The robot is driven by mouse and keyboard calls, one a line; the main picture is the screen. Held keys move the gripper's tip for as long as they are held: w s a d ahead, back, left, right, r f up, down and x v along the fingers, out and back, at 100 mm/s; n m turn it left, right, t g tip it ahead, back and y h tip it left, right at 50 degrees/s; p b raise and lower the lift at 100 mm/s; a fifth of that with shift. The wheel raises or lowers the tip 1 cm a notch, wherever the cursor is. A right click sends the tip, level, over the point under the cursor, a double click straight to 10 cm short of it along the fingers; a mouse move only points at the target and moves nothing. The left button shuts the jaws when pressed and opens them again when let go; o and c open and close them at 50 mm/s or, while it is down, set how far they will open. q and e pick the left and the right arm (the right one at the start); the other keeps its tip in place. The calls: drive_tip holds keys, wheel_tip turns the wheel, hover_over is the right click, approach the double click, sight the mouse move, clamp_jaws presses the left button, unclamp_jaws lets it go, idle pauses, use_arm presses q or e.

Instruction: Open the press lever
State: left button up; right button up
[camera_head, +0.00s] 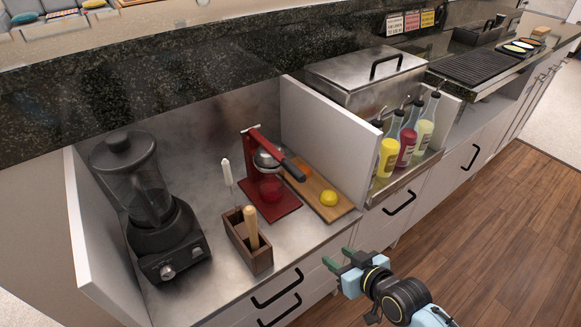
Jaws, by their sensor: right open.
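A red citrus press (270,204) stands on the metal counter between a wooden box and a cutting board. Its lever (294,170) slants down toward the front right from the top of the press, with a dark grip. A metal cup sits under the lever, and a red bowl is on the base below it. My right gripper (338,264) is at the lower middle, in front of the counter edge and apart from the press. Its two greenish fingers are spread with nothing between them. My left gripper is not in view.
A black blender (153,215) stands at the left. A wooden box (247,240) with utensils is in front of the press. A board (343,206) holds a lemon (328,198) and an orange fruit. A white divider (326,140) separates them from several sauce bottles (408,146).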

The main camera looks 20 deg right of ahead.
drive_tip(key=w+a+r+t+y, duration=0.1)
drive_tip(key=w+r+t, duration=0.15)
drive_tip(key=r, duration=0.55)
drive_tip(key=w+a+r+t+y, duration=0.1)
drive_tip(key=a+r+t+y, duration=0.15)
drive_tip(key=r, duration=0.65)
drive_tip(key=b, duration=0.4)
approach(284, 161)
drive_tip(key=shift+h, duration=0.35)
drive_tip(key=x, duration=0.6)
drive_tip(key=shift+w+f, duration=0.3)
drive_tip(key=shift+f, duration=0.1)
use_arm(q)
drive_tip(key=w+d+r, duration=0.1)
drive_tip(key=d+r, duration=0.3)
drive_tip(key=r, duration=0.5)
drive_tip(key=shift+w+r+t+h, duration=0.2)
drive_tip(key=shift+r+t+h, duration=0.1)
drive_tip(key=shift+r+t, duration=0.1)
use_arm(e)
drive_tip(key=shift+w+a, duration=0.15)
drive_tip(key=shift+w, duration=0.3)
clamp_jaws()
